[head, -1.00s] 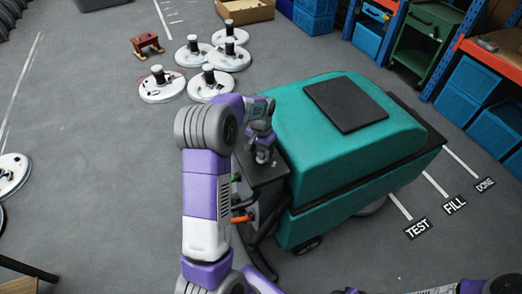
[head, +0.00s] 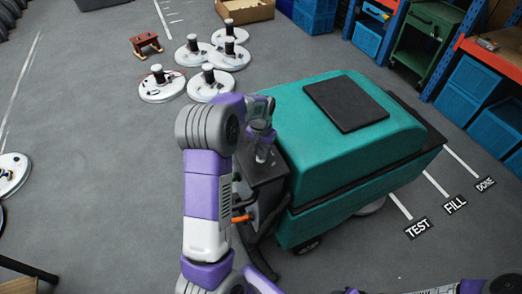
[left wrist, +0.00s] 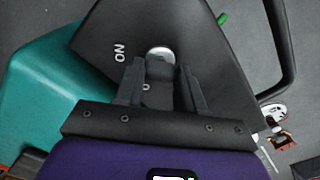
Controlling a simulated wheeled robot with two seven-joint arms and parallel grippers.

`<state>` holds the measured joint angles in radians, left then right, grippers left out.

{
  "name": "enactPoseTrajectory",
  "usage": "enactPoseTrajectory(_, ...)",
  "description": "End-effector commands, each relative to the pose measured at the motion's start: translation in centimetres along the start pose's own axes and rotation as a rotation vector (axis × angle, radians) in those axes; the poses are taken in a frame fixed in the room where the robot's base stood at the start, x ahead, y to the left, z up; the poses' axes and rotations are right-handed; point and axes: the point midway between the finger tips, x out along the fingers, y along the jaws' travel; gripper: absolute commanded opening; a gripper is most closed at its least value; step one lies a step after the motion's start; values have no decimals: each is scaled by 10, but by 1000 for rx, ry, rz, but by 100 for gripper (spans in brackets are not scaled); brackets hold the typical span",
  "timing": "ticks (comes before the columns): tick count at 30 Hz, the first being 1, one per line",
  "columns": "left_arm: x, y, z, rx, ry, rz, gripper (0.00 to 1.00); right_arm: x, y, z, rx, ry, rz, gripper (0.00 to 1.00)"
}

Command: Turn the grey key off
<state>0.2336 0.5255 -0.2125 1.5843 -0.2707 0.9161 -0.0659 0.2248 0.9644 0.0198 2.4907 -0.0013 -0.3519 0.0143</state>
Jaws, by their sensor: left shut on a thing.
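The teal scrubber machine (head: 335,150) stands on the floor with a dark control panel (head: 258,183) at its left end. In the left wrist view, the panel (left wrist: 205,45) carries a white "ON" label (left wrist: 120,53) and a silver-grey round key part (left wrist: 160,52). My left gripper (left wrist: 161,78) is over this spot, its fingers shut on the grey key, whose grip is mostly hidden between them. In the head view the left gripper (head: 262,153) is at the panel, partly behind my own arm. My right gripper is not in view; only part of that arm shows at bottom right.
An orange lever (head: 241,219) and dark handlebar are beside the panel. Shelves with blue bins (head: 480,90) stand right. Floor at left is mostly clear.

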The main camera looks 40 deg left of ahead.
Motion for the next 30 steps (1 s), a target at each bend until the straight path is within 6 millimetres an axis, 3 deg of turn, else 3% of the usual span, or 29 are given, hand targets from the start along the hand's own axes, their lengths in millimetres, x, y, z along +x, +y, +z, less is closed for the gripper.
enactPoseTrajectory(18,-1,0,0,-563,-1,-1,8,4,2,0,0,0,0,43)
enactPoseTrajectory(30,-2,0,0,-828,0,0,8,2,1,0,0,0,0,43)
